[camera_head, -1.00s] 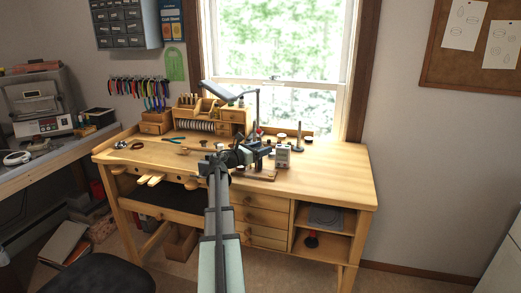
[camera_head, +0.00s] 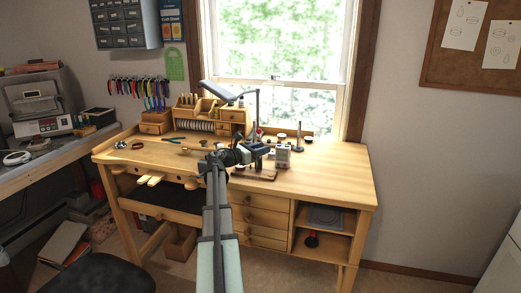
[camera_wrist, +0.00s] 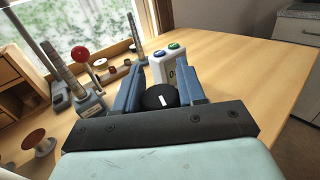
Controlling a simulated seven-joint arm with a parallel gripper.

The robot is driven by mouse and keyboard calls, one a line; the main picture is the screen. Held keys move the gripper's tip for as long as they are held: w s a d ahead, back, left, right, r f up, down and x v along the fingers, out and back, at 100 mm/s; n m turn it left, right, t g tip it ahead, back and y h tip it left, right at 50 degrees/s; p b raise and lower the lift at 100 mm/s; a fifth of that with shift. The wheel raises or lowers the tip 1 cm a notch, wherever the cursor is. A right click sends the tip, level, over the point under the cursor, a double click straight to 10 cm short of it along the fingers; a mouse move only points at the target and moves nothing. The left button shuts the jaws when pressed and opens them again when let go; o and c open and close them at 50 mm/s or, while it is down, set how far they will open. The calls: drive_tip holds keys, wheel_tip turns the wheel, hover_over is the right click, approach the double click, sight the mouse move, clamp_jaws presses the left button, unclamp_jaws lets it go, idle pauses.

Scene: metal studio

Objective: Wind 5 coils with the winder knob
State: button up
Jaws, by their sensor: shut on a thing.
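The winder knob (camera_wrist: 158,97) is round and black with a white mark, and sits between the two blue fingers of my gripper (camera_wrist: 160,82) in the wrist view. My gripper is shut on the knob. In the head view my gripper (camera_head: 246,155) is over the middle of the wooden bench, and my arm hides the knob there. Just beyond the fingers stands a white box (camera_wrist: 168,62) with a green and a blue button and a display partly hidden by a finger. The box also shows in the head view (camera_head: 283,158). The coils cannot be made out.
The wooden bench (camera_head: 330,180) is clear on its right side. Left of my gripper in the wrist view are a red ball (camera_wrist: 80,54), grey posts (camera_wrist: 57,65) and a reddish spool (camera_wrist: 37,140). A lamp (camera_head: 225,91) overhangs the bench's back. A window is behind.

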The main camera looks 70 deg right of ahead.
drive_tip(key=m+g+y, duration=0.2)
drive_tip(key=g+y, duration=0.1)
drive_tip(key=shift+s+m, duration=0.1)
drive_tip(key=shift+m, duration=0.3)
drive_tip(key=shift+s+a+m+g+y, duration=0.1)
drive_tip(key=shift+a+m+g+y, duration=0.05)
drive_tip(key=shift+m+g+y, duration=0.45)
drive_tip(key=shift+s+a+m+g+y, duration=0.15)
drive_tip(key=shift+m+g+y, duration=0.2)
drive_tip(key=shift+y, duration=0.45)
drive_tip(key=shift+a, duration=0.1)
drive_tip(key=o, duration=1)
drive_tip(key=shift+c, duration=0.2)
drive_tip(key=shift+w, duration=0.15)
drive_tip(key=v, duration=1.3)
drive_tip(key=shift+w, duration=0.35)
